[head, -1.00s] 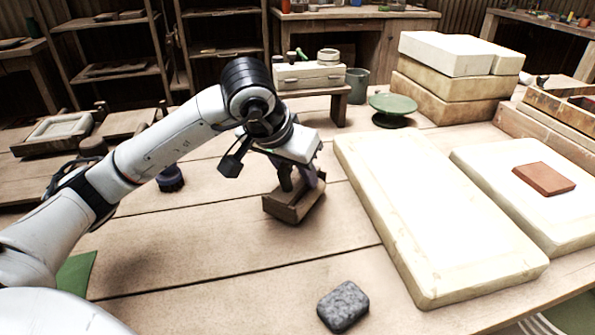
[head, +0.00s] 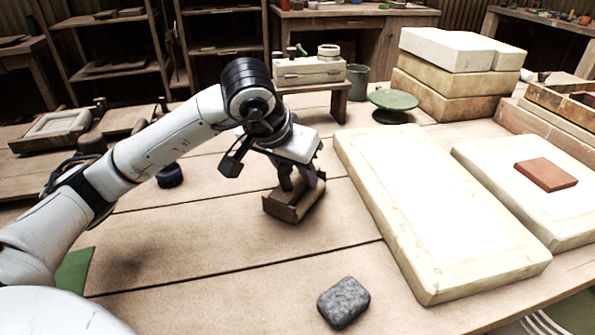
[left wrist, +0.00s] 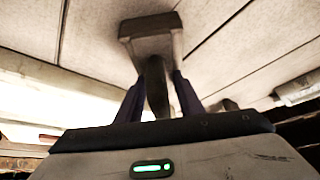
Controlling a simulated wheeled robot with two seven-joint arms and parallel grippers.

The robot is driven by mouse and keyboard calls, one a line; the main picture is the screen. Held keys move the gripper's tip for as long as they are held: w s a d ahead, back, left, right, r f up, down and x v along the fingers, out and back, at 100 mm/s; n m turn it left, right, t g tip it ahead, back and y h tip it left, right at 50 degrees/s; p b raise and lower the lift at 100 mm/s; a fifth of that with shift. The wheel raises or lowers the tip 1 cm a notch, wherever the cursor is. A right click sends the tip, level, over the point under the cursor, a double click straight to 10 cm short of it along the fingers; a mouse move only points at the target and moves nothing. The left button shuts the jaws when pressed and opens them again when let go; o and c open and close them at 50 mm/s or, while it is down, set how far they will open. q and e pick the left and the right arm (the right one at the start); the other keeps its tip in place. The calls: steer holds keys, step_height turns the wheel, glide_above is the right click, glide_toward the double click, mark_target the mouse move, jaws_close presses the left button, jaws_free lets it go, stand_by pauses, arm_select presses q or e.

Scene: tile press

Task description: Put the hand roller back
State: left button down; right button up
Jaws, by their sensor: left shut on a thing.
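My left gripper (head: 300,182) points down at a small brown wooden stand (head: 290,210) on the table, left of the large pale slab. In the left wrist view its two dark fingers (left wrist: 157,100) are shut on an upright dark handle (left wrist: 156,78), which I take to be the hand roller's. Beyond the handle the wooden stand (left wrist: 150,24) shows against the table. The roller's lower part is hidden by the gripper and stand, so I cannot tell whether it rests fully in the stand. My right gripper is not in view.
A large pale slab (head: 430,215) lies right of the stand. Another slab (head: 490,180) bears a reddish tile (head: 546,174). A grey speckled block (head: 343,302) lies in front and a dark purple knob-like object (head: 170,175) to the left. The table front-left of the stand is clear.

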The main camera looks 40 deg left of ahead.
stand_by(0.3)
arm_select(q)
steer(key=c, duration=1.1)
jaws_free()
steer(key=shift+f, duration=0.1)
steer(key=p+v, duration=0.1)
steer(key=v, duration=0.2)
steer(key=shift+r, duration=0.25)
steer(key=p+v, duration=0.1)
steer(key=v, duration=0.5)
steer(key=shift+s+r, duration=0.35)
steer(key=shift+r, duration=0.05)
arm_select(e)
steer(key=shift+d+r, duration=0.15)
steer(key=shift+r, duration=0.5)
arm_select(q)
steer(key=shift+s, duration=0.1)
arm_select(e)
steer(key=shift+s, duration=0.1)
